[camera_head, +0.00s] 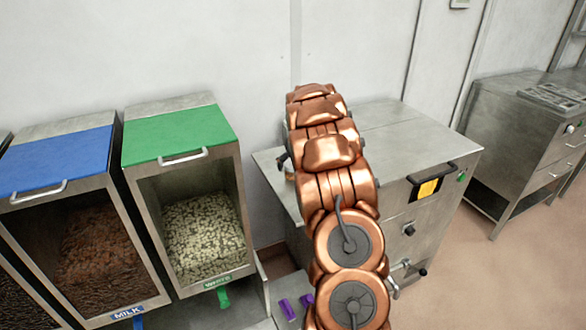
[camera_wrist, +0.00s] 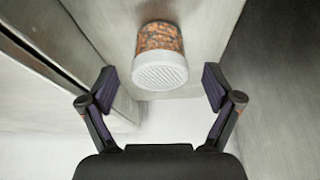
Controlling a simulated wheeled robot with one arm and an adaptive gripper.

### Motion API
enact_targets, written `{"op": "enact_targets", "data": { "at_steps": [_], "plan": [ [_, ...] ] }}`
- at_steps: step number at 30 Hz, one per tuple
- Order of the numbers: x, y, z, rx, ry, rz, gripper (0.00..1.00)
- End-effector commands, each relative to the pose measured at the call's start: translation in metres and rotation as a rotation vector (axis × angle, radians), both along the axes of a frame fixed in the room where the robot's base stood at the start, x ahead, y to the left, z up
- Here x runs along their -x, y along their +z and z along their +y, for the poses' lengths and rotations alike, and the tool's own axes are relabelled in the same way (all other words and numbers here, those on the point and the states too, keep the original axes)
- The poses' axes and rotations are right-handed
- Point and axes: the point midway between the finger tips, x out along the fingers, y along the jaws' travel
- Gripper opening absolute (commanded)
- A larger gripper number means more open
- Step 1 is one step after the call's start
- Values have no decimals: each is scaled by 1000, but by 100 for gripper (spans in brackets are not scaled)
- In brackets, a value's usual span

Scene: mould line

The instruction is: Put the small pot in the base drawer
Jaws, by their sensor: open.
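The small pot (camera_wrist: 160,52) shows in the wrist view, with a white ridged end facing the camera and orange-brown bits behind a clear wall. My gripper (camera_wrist: 158,82) is open, with one dark finger to each side of the pot. There is a visible gap between each finger and the pot, and neither finger touches it in the picture. In the head view my copper arm hides most of the gripper and the pot. I cannot make out which part is the base drawer.
A steel cabinet (camera_head: 394,133) with a yellow display (camera_head: 428,188) and knobs stands under my arm. Bins with a blue lid (camera_head: 55,160) and a green lid (camera_head: 178,132) stand to the left. A steel bench (camera_head: 520,135) is at right, beyond open floor (camera_head: 475,270).

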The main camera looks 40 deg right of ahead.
Motion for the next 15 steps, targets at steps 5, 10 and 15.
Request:
{"op": "enact_targets", "data": {
  "at_steps": [5, 10, 15],
  "plan": [
    [-5, -21, -3, -3, -1, 2, 89],
    [-8, -31, -4, -2, -1, 1, 89],
    [-8, -31, -4, -1, -1, 1, 89]
  ]
}}
